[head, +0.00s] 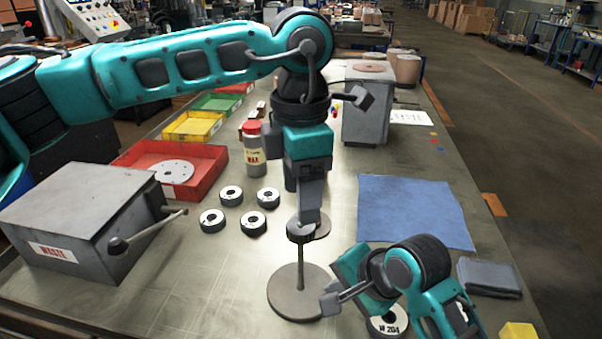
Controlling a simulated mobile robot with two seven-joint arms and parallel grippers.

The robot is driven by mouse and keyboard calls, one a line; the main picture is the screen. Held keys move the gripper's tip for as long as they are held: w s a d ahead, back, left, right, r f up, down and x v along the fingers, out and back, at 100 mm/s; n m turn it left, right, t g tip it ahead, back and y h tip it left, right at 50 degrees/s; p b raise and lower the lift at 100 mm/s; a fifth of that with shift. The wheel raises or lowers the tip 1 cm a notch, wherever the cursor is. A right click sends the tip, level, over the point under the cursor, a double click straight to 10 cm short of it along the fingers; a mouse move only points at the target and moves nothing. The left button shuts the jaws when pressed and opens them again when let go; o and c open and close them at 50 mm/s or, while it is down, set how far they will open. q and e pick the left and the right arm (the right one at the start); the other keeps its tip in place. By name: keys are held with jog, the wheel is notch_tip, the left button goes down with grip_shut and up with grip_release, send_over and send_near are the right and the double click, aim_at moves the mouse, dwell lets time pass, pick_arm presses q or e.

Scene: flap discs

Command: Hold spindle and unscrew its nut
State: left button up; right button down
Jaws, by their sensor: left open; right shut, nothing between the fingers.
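The spindle (300,270) is a thin grey rod standing upright on a round grey base (290,303) at the table's front middle. A dark-rimmed, pale-topped round piece, apparently its nut (298,235), sits at the rod's top. My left gripper (306,218) points down from above with its open fingers right at this piece; they partly cover it, and I cannot tell whether they touch it. My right gripper (330,302) is shut and empty, low at the right of the rod, over the base's right edge in the picture.
Several black ring discs (253,223) lie left of the spindle. A WASTE box (85,215) with a lever, a red tray (205,180) and a bottle (252,152) stand further left. A blue cloth (410,205) lies right. A disc marked W 204 (388,328) is partly under my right arm.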

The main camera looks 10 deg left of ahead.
pick_arm(q)
jog(key=shift+f, duration=2.75)
jog(key=m, duration=0.3)
jog(key=shift+m, duration=0.3)
jog(key=m, duration=0.3)
jog(key=shift+m, duration=0.4)
jog(key=m, duration=0.3)
jog(key=shift+m, duration=0.4)
jog(key=m, duration=0.3)
jog(key=shift+m, duration=0.4)
